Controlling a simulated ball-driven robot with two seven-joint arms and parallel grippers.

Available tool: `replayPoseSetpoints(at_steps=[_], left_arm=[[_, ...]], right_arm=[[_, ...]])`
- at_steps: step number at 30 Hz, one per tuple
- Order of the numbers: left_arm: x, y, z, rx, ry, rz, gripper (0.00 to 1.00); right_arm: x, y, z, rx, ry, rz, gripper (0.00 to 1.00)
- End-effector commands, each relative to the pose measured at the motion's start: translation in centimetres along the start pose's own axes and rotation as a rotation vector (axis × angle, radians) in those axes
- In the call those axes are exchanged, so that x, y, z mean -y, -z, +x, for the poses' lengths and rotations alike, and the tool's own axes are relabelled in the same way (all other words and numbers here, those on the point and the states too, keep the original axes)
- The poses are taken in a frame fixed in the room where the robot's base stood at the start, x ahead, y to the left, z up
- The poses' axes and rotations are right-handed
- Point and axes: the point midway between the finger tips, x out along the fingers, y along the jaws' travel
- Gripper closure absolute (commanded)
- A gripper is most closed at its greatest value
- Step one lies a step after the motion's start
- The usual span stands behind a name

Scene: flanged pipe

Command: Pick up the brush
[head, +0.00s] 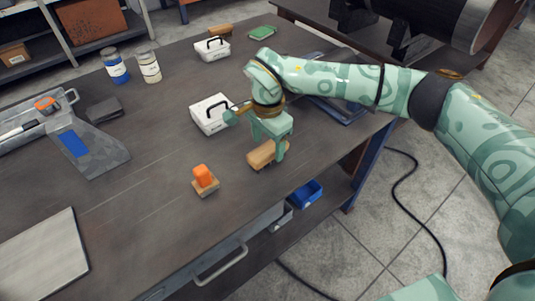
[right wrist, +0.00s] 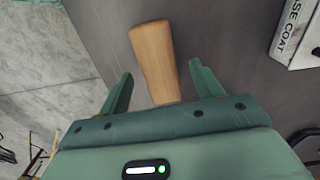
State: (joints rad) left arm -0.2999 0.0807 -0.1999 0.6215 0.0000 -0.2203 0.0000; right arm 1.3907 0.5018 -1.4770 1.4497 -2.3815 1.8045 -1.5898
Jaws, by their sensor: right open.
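A light wooden block-like piece (head: 262,154), seemingly the brush, lies on the dark workbench near its front right edge. In the right wrist view its plain wooden top (right wrist: 153,58) lies lengthwise between the fingers; no bristles can be made out. My right gripper (head: 268,142) is just over it, pointing down. It is open, with one finger to each side of the wood in the wrist view; whether they touch it I cannot tell. My left gripper is not in view.
A white handled box (head: 208,114) stands close to my right gripper; its "BASE COAT" lettering shows in the wrist view (right wrist: 294,38). An orange-handled block (head: 205,177) lies nearby. Jars (head: 115,66), a metal tray (head: 100,152) and a pale board (head: 42,258) are further left.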

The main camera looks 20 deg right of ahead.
Motion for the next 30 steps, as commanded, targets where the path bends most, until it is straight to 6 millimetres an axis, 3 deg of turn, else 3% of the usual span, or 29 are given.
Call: replayPoseSetpoints(at_steps=[1, 4, 12, 18, 30], left_arm=[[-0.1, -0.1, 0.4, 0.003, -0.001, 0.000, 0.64], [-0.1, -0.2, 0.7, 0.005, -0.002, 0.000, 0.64], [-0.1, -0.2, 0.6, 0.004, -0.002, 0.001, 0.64], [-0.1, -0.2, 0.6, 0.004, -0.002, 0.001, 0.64], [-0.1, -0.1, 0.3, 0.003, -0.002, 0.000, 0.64]], right_arm=[[-0.1, 0.0, 1.2, 0.002, -0.004, 0.000, 0.35], [-0.1, 0.0, 2.3, 0.001, -0.001, 0.000, 0.35], [0.0, 0.0, 2.5, 0.000, 0.001, -0.001, 0.35], [0.0, 0.0, 2.5, 0.000, 0.001, -0.001, 0.85], [0.0, 0.0, 1.6, -0.001, 0.003, -0.001, 0.85]])
